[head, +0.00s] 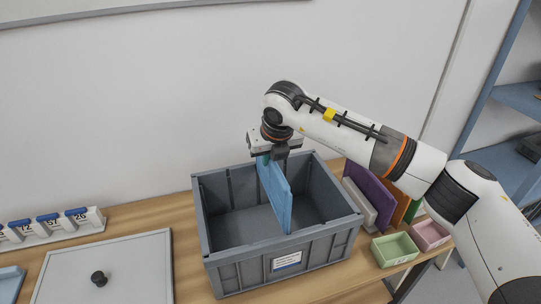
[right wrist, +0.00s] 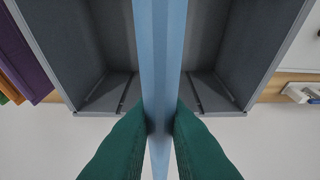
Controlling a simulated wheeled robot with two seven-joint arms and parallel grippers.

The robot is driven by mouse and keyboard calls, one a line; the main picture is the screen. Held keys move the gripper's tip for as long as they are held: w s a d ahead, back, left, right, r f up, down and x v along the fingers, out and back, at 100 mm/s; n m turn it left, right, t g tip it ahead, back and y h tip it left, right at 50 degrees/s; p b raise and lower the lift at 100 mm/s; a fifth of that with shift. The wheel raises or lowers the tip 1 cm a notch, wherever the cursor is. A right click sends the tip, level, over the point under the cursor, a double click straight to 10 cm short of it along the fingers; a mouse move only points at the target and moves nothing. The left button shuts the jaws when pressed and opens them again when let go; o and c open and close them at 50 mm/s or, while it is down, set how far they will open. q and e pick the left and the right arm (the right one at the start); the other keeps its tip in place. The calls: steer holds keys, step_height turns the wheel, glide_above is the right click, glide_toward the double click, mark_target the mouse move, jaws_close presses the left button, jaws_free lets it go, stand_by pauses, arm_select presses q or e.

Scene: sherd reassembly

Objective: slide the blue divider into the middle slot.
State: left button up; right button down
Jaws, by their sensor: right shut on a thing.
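The blue divider (head: 275,195) stands upright across the middle of the grey crate (head: 235,275), its long side running from the back wall toward the front wall. Its near end reaches about the front rim; whether its edges sit in the slots, I cannot tell. My right gripper (head: 270,157) is at the divider's upper far end, near the crate's back wall. In the right wrist view, its green fingers (right wrist: 160,125) are shut on the divider (right wrist: 162,50), one on each side, with crate space on both sides. The crate's floor under the divider is partly hidden. My left gripper is not in view.
Purple (head: 368,190) and orange (head: 401,209) panels stand right of the crate, beside a pale block (head: 360,207). Green (head: 394,249) and pink (head: 430,235) trays lie in front of them. A grey board (head: 130,265) with a black knob lies left. A wall rises behind.

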steer(key=b, duration=0.6)
glide_above(271, 198)
steer(key=w, duration=0.1)
steer(key=shift+w+f, duration=0.15)
steer(key=shift+f, duration=3.4)
steer(key=shift+f+b, duration=3)
steer(key=shift+f, duration=0.5)
steer(key=shift+d+f+b, duration=0.3)
steer(key=shift+f+b, duration=0.6)
steer(key=shift+f, duration=0.05)
steer(key=c, duration=1.3)
jaws_free()
steer(key=shift+s+f, duration=0.1)
steer(key=shift+s, duration=0.1)
